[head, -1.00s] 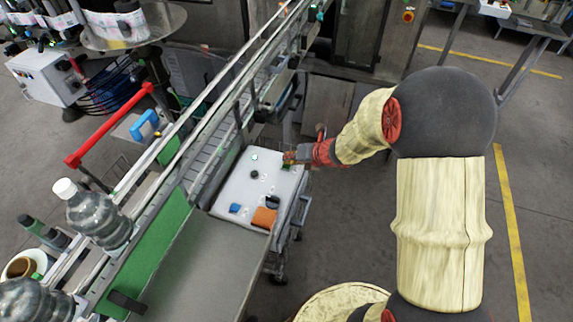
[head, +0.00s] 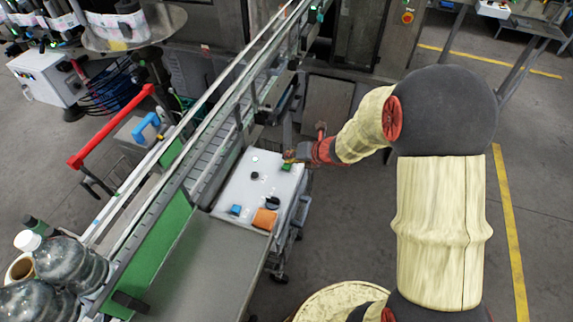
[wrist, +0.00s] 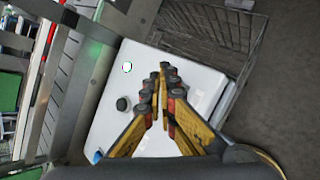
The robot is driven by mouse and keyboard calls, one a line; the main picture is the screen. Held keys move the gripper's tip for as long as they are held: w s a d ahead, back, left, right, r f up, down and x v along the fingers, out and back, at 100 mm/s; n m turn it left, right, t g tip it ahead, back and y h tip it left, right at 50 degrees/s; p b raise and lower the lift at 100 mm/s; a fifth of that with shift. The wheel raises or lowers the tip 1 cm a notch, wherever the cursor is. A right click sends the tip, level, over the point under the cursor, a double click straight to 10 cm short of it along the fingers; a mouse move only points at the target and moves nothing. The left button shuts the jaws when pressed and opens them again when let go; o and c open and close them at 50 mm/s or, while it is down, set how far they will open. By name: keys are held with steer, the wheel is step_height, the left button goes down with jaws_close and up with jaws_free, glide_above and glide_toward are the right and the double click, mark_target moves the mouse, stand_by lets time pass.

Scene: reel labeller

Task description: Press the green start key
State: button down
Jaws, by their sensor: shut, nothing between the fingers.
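A white panel (head: 233,190) stands beside the conveyor; it also fills the middle of the wrist view (wrist: 105,125). A small green piece (head: 287,167) shows at the panel's far right, right by my gripper (head: 289,157). I cannot tell whether they touch. In the wrist view my gripper (wrist: 162,72) is shut and empty, its fingers over the panel. No green key shows plainly there; the fingers cover part of the panel. A round white piece with a green rim (wrist: 127,67) lies left of the fingertips, also visible in the head view (head: 254,159).
A black knob (head: 255,176), a blue piece (head: 236,209), a dark piece (head: 272,202) and an orange block (head: 264,218) are on the panel. The conveyor rail (head: 215,100) runs along its left. Open floor (head: 350,215) lies to its right.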

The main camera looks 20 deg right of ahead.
mark_target(289, 165)
step_height(289, 165, up, 5)
steer(key=p, duration=0.4)
steer(key=shift+p, duration=0.35)
stand_by(0.6)
